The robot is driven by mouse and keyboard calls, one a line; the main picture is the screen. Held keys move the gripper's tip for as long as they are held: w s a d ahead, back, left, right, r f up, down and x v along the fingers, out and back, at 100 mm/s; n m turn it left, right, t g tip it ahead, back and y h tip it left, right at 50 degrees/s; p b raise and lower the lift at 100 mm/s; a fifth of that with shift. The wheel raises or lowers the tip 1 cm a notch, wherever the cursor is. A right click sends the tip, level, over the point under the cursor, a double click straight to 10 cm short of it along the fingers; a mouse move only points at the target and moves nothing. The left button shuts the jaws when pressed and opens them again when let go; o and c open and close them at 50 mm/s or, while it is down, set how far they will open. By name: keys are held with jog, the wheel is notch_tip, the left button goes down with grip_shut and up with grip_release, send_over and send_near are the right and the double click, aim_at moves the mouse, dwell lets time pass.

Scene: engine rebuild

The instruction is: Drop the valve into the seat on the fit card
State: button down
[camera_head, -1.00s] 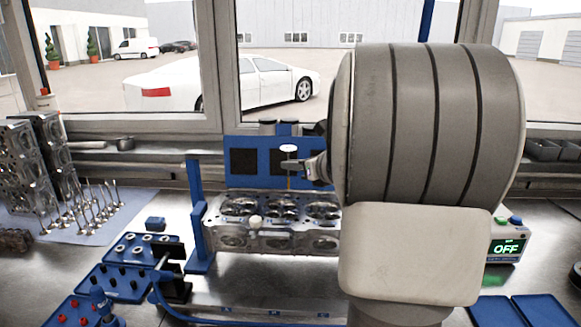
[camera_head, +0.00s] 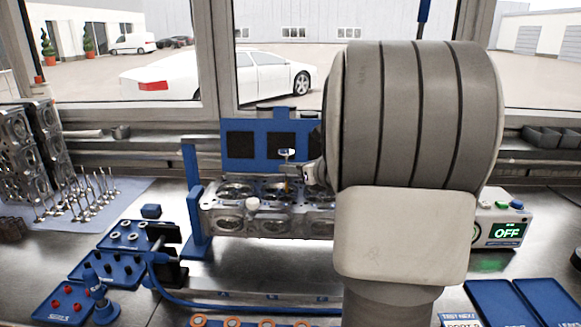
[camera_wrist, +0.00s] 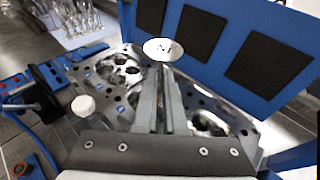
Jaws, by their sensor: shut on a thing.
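My gripper (camera_wrist: 163,82) is shut on a valve, which stands upright with its round pale head on top. The valve head (camera_wrist: 162,49) bears a letter M in the wrist view, and it also shows small in the head view (camera_head: 286,152). A blue upright board (camera_head: 233,168) with dark square panels stands behind. I cannot tell which thing is the fit card.
A white knob (camera_wrist: 83,104) stands up at the cylinder head's near side. A blue post (camera_head: 193,205) rises at its left. Several loose valves stand on a cloth (camera_head: 122,192) at the left, with blue trays (camera_head: 108,268) in front. A box reading OFF (camera_head: 500,224) stands right.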

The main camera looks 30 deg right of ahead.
jog(key=shift+f+b, duration=3.25)
jog(key=shift+b, duration=0.7)
dwell(0.5)
jog(key=c, duration=0.9)
grip_release()
